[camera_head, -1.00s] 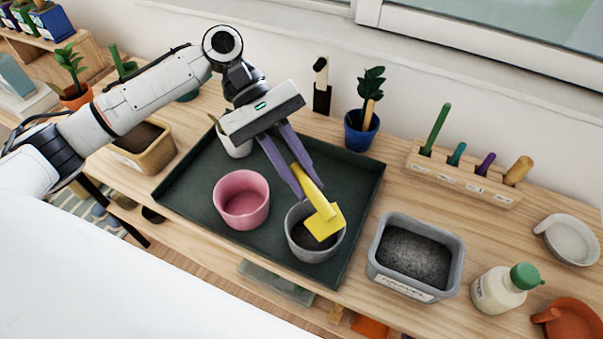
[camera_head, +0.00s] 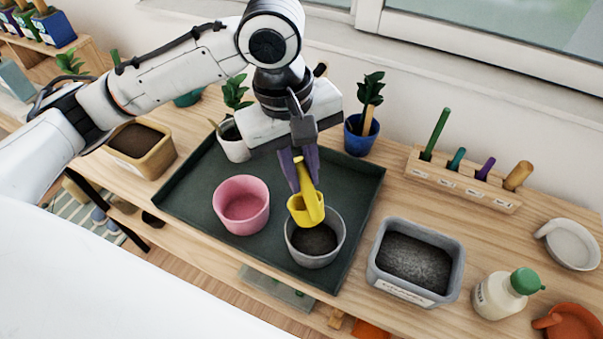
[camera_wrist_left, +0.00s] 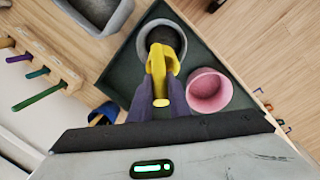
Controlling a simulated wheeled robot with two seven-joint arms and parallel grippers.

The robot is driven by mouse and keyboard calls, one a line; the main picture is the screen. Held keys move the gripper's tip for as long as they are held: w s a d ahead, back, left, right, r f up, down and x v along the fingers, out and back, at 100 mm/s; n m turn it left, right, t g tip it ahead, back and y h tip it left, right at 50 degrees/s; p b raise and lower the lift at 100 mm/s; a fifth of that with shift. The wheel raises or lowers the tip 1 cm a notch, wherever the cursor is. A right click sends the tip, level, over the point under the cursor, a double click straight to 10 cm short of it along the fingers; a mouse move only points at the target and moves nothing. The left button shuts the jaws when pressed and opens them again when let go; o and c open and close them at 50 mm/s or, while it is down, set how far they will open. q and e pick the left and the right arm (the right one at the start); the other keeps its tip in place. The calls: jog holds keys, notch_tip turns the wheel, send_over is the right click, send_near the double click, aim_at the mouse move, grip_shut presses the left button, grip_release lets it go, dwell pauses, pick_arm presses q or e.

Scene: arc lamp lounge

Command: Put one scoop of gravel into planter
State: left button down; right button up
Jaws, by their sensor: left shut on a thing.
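My left gripper (camera_head: 302,168) is shut on the handle of a yellow scoop (camera_head: 306,207). The scoop hangs over the back rim of a grey round pot (camera_head: 331,238), which has dark material inside. I cannot tell if scoop and rim touch. In the left wrist view the scoop (camera_wrist_left: 165,60) covers part of the grey pot (camera_wrist_left: 158,28). A pink pot (camera_head: 241,205) stands left of the grey one, both on a dark green tray (camera_head: 190,190). A grey labelled bin of gravel (camera_head: 415,260) stands right of the tray. My right gripper is not in view.
A white pot with a plant (camera_head: 235,140) stands at the tray's back. A blue plant pot (camera_head: 360,137), a wooden tool rack (camera_head: 465,180), a green-capped bottle (camera_head: 500,293) and a tan soil bin (camera_head: 150,155) surround the tray. The tray's left part is clear.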

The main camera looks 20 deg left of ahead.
pick_arm(q)
jog(key=t+y, duration=0.1)
jog(key=r+t+y, duration=0.1)
jog(key=y, duration=0.1)
jog(key=shift+r+t+y, duration=0.15)
jog(key=shift+t+y, duration=0.15)
jog(key=shift+a+y, duration=0.1)
jog(key=shift+y, duration=0.2)
jog(key=shift+r, duration=1.95)
